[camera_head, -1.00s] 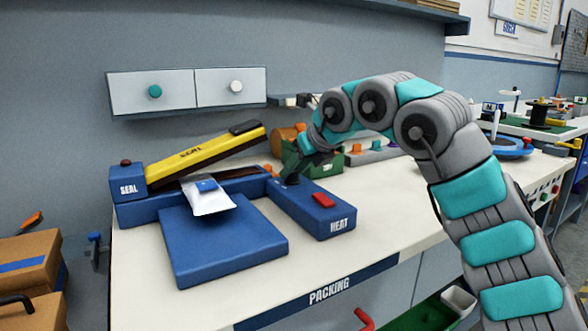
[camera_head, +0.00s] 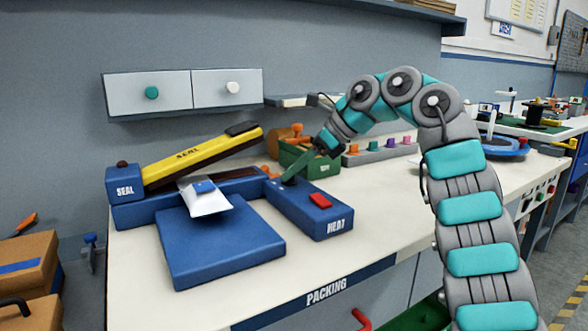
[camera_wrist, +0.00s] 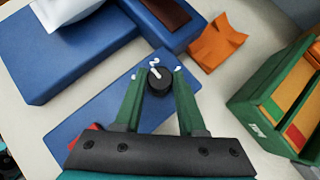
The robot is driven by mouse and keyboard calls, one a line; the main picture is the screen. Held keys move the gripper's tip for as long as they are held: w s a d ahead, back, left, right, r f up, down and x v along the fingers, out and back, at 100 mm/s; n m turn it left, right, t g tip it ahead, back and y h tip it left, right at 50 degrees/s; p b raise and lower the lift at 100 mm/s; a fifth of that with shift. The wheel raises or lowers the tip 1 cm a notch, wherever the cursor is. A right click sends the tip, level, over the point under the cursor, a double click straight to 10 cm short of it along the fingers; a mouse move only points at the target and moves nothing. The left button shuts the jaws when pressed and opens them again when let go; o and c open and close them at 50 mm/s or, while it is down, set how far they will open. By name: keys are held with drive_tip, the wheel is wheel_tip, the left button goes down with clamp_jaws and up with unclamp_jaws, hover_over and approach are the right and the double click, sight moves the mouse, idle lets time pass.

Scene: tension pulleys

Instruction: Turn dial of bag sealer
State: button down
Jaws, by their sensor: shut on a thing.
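The blue bag sealer (camera_head: 222,250) stands on the packing table, with its yellow "SEAL" arm (camera_head: 200,158) raised. Its blue "HEAT" box (camera_head: 285,212) is on the right side and carries a red switch (camera_head: 320,200). The black round dial (camera_wrist: 156,85) with white marks sits on top of this box, at the end away from the switch. My gripper (camera_wrist: 160,84) is over the box, its green fingers on either side of the dial and closed on it. In the head view, the gripper's tips (camera_head: 291,179) mostly hide the dial.
A white bag (camera_head: 206,200) lies on the sealer. A green bin (camera_head: 318,161) stands close behind my gripper, and an orange piece (camera_wrist: 216,43) lies beside the sealer. A grey rack with colored knobs (camera_head: 375,151) is further right. The table's front right is clear.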

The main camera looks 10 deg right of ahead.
drive_tip(key=shift+n+g+y, duration=0.3)
drive_tip(key=shift+n+g, duration=0.2)
drive_tip(key=shift+n, duration=0.2)
idle(0.4)
drive_tip(key=shift+c, duration=2.4)
unclamp_jaws()
